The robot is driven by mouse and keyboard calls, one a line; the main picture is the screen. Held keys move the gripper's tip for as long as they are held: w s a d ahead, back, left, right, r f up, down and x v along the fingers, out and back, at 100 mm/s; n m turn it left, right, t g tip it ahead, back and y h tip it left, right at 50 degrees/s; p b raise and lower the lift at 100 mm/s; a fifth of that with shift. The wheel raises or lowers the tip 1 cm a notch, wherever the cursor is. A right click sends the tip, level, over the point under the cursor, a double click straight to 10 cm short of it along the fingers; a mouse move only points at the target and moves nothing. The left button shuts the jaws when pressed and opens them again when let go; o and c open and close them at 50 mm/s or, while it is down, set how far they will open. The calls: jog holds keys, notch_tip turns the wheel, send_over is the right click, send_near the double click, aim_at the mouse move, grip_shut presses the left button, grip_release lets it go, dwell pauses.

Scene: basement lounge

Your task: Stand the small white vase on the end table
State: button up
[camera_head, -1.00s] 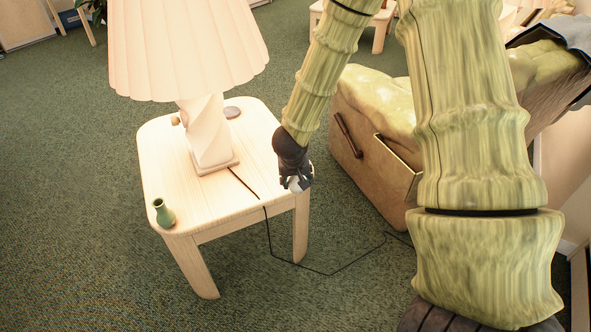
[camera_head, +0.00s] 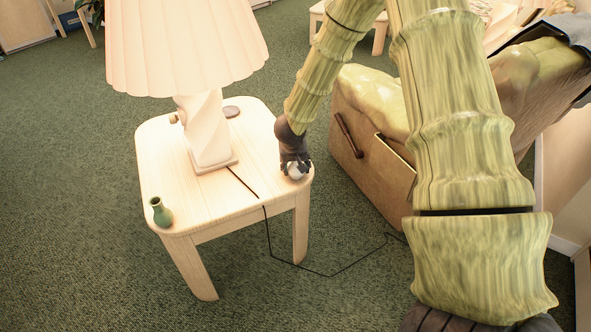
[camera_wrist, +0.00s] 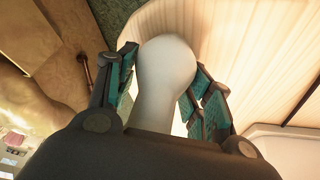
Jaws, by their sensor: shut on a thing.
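The small white vase (camera_head: 297,172) is held in my gripper (camera_head: 294,166) at the right corner of the pale wooden end table (camera_head: 250,188). In the wrist view, the vase (camera_wrist: 166,82) sits between the teal-padded fingers of my gripper (camera_wrist: 163,65), its rounded body toward the fingertips. My gripper is shut on it. In the head view, only a small part of the vase shows below the fingers. I cannot tell whether its underside touches the tabletop.
A lamp (camera_head: 207,140) with a wide pleated shade stands on the table. A green vase (camera_head: 161,212) is at the front left corner, and a dark disc (camera_head: 231,111) lies at the back. A black cord (camera_head: 269,240) hangs over the front edge. An armchair (camera_head: 365,165) stands to the right.

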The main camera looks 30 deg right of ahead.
jog(key=shift+f, duration=0.1)
jog(key=shift+f, duration=0.15)
jog(key=o, duration=1.1)
jog(key=p+v, duration=0.4)
jog(key=v, duration=0.7)
jog(key=s+a+f+n+g, duration=0.15)
jog(key=s+a+f, duration=0.25)
jog(key=s+f, duration=0.5)
jog(key=s+a+f+n, duration=0.2)
jog(key=s+a+f, duration=0.1)
jog(key=s+f, duration=0.55)
jog(key=s+a+f+y, duration=0.1)
jog(key=s+a+f, duration=0.2)
jog(key=s, duration=0.3)
jog(key=s+a+f+n+g+y, duration=0.1)
jog(key=s+a+f, duration=0.2)
jog(key=s, duration=0.4)
jog(key=s+a+f+n+g+y, duration=0.1)
jog(key=s+a+f, duration=0.2)
jog(key=s+a, duration=0.2)
jog(key=shift+s+a+f+p, duration=0.1)
jog(key=shift+s+f+p, duration=0.05)
jog(key=shift+s, duration=0.4)
jog(key=shift+s+a+f+p, duration=0.1)
jog(key=shift+s+f+p, duration=0.05)
jog(key=shift+s, duration=0.4)
